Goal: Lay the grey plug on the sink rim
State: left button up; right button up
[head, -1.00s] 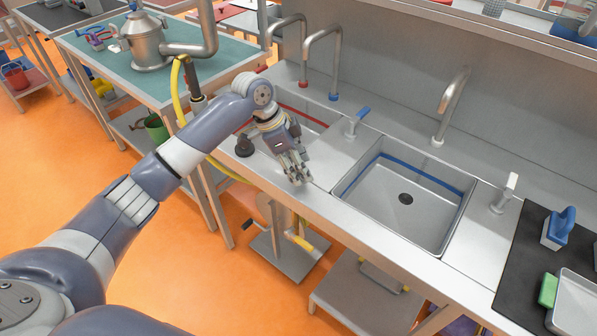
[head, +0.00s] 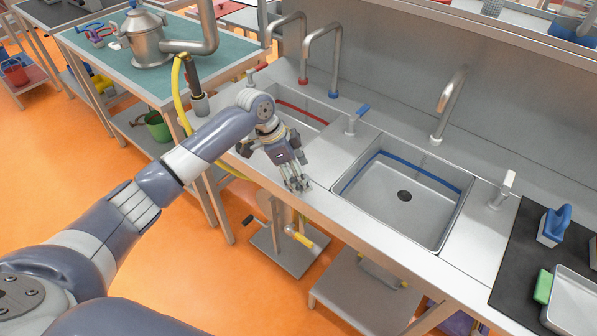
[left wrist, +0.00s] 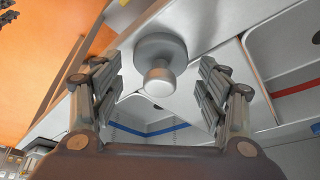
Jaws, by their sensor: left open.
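The grey plug (left wrist: 160,65), a round disc with a knob, shows in the left wrist view against the metal counter, its knob toward the camera. In the head view a dark knobbed shape (head: 245,147), which looks like the plug, sits beside my left wrist at the front of the red-striped sink (head: 308,112), partly hidden. My left gripper (head: 298,184) is open, its fingers spread over the counter. In the left wrist view the plug appears between the two finger sets (left wrist: 162,95), with a gap on each side. I see no grip on it.
The blue-striped sink (head: 350,185) lies to the right of my left gripper. Tall taps (head: 452,105) stand behind the sinks. A blue-handled lever (head: 357,118) stands between them. A teal-topped table (head: 110,65) is at the left.

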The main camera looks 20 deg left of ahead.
pick_arm(q)
jog(key=b+v, duration=0.2)
jog(key=v, duration=1)
jog(key=shift+r, duration=0.2)
